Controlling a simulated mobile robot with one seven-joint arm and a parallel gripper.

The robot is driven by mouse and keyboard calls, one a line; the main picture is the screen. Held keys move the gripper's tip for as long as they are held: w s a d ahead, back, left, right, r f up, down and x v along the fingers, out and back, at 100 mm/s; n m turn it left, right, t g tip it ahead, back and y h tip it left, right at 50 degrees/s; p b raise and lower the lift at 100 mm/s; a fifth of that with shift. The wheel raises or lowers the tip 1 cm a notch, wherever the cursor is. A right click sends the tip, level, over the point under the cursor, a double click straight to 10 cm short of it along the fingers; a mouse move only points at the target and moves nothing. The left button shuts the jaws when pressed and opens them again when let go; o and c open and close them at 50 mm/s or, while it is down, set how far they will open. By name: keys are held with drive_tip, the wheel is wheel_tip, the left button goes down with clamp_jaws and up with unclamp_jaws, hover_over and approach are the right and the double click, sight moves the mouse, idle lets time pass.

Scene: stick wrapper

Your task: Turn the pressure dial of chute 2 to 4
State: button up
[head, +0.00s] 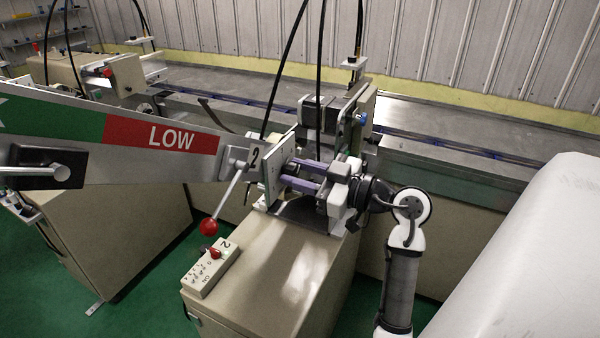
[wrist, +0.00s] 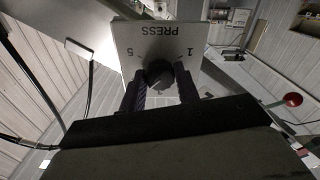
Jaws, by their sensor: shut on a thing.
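The pressure dial is a dark round knob (wrist: 160,75) on a pale plate (wrist: 146,41) marked PRESS, with 5 and 1 visible in the wrist view, where the lettering is upside down. The other numbers and the dial's pointer are hidden or too dark to read. In the head view my gripper (head: 292,177) reaches the plate from the right, and the knob is mostly hidden.
A lever with a red ball (head: 209,227) hangs left of the plate. A switch box (head: 211,270) marked 2 sits on the beige cabinet (head: 275,260) below. A sloping beam with a red LOW band (head: 162,137) lies left. Black cables hang above. A large white surface (head: 530,250) is at right.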

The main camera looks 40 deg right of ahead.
drive_tip(key=shift+m, duration=1.2)
drive_tip(key=shift+f, duration=0.1)
drive_tip(key=o, duration=1)
drive_tip(key=shift+c, duration=0.2)
drive_tip(key=b+v, duration=0.5)
drive_tip(key=v, duration=0.9)
